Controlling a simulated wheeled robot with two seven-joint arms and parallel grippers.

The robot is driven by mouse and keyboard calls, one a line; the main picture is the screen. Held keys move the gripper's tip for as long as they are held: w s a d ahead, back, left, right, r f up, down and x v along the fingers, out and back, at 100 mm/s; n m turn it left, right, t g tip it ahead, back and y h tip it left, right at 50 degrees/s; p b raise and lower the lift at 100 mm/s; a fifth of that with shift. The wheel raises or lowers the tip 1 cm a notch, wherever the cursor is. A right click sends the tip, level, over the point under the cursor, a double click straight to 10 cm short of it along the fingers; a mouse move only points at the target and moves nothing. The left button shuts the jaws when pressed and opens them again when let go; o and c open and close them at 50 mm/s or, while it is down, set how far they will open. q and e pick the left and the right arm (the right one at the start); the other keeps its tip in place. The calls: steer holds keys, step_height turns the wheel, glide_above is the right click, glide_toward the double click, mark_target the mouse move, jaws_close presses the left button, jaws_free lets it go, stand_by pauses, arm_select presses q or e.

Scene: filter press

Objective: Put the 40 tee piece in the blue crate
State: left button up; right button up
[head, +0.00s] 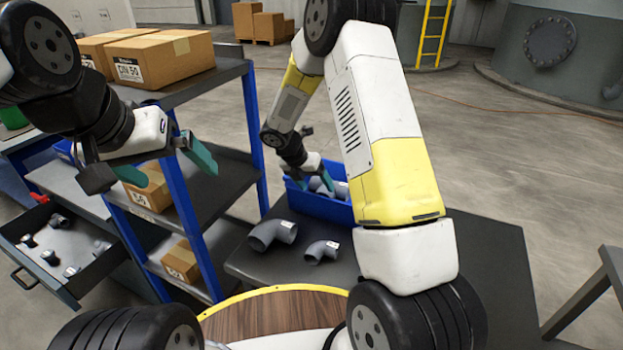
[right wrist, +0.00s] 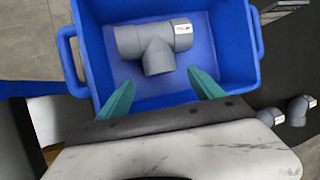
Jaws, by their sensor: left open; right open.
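The blue crate (head: 322,207) stands on the dark table, and its inside shows in the right wrist view (right wrist: 232,92). A grey tee piece (right wrist: 155,45) with a white label lies in it, towards the far wall; the label is too small to read. Grey pipe also shows inside the crate in the head view (head: 341,189). My right gripper (head: 316,180) is over the crate with its teal fingers (right wrist: 163,90) open and apart from the tee, nothing between them. My left gripper (head: 165,166) is open and empty in front of the shelf rack.
A large grey elbow (head: 272,234) and a smaller one (head: 321,251) lie on the dark table (head: 490,265) near the crate. A shelf rack (head: 178,195) with cardboard boxes stands at the left. An open drawer (head: 62,255) holds several small fittings.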

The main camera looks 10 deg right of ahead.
steer(key=s+d+r+m+y, duration=0.1)
steer(key=s+r+m+y, duration=0.1)
steer(key=s+r+m, duration=0.7)
steer(key=s+d+r+m+y, duration=0.1)
steer(key=s+r+m, duration=0.4)
steer(key=r, duration=0.8)
steer(key=s+r+m+t+y, duration=0.2)
steer(key=s+r+m, duration=0.1)
steer(key=s+m, duration=0.4)
steer(key=s+a+r+m+t+y, duration=0.1)
steer(key=s+r+m+t+y, duration=0.1)
steer(key=s+m, duration=0.6)
steer(key=shift+s+a+r, duration=0.2)
steer(key=shift+a+r, duration=0.05)
steer(key=shift+r, duration=0.5)
steer(key=shift+c, duration=0.3)
